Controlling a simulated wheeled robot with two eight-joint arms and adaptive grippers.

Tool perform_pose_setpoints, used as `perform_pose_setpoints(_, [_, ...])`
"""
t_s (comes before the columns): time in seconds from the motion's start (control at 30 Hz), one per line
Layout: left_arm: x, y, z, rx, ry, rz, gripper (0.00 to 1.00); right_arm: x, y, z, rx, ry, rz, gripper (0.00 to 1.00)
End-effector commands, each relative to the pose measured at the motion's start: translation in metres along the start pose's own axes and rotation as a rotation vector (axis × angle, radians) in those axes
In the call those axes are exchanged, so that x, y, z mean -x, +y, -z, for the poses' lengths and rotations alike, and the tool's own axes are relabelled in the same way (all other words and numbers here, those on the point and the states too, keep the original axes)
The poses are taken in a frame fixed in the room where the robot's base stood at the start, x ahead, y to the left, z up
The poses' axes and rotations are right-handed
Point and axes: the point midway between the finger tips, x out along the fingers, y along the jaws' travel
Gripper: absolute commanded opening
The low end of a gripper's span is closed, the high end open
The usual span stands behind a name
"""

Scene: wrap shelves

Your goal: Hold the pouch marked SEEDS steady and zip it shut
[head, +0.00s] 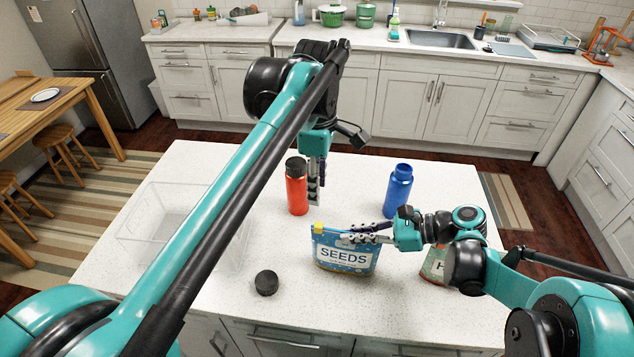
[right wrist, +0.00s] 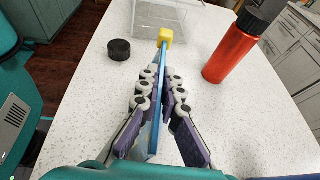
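The blue pouch marked SEEDS (head: 343,256) stands upright on the white counter. A yellow slider (head: 318,227) sits at the left end of its top edge; it also shows at the far end of that edge in the right wrist view (right wrist: 165,35). My right gripper (head: 352,234) reaches in from the right, its fingers on both faces of the pouch near the top and closed on it. My left gripper (head: 318,198) points down behind the pouch, beside the red bottle, apart from the slider. Its finger gap is unclear.
A red bottle (head: 296,188) stands behind and left of the pouch, a blue bottle (head: 398,190) behind and right. A black round lid (head: 266,282) lies front left. A clear bin (head: 150,232) is at left. Another pouch (head: 434,266) is partly hidden under my right arm.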

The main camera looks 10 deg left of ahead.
Motion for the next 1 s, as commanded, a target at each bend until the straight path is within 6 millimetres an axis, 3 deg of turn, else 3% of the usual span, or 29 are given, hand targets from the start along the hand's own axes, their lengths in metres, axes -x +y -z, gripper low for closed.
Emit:
perform_pose_setpoints(0.37, [0.002,0.000,0.000,0.000,0.000,0.000,0.38,0.000,0.000,0.001,0.000,0.002,0.000,0.00])
perform_pose_setpoints(0.47, [0.002,0.000,0.000,0.000,0.000,0.000,0.38,0.000,0.000,0.001,0.000,0.002,0.000,0.26])
perform_pose_setpoints(0.5, [0.002,0.000,0.000,0.000,0.000,0.000,0.38,0.000,0.000,0.001,0.000,0.002,0.000,0.29])
perform_pose_setpoints(0.83, [0.002,0.000,0.000,0.000,0.000,0.000,0.38,0.003,0.000,0.000,-0.001,0.001,0.001,0.29])
perform_pose_setpoints(1.0, [0.002,0.000,0.000,0.000,0.000,0.000,0.38,0.027,-0.001,0.001,-0.001,0.001,0.004,0.29])
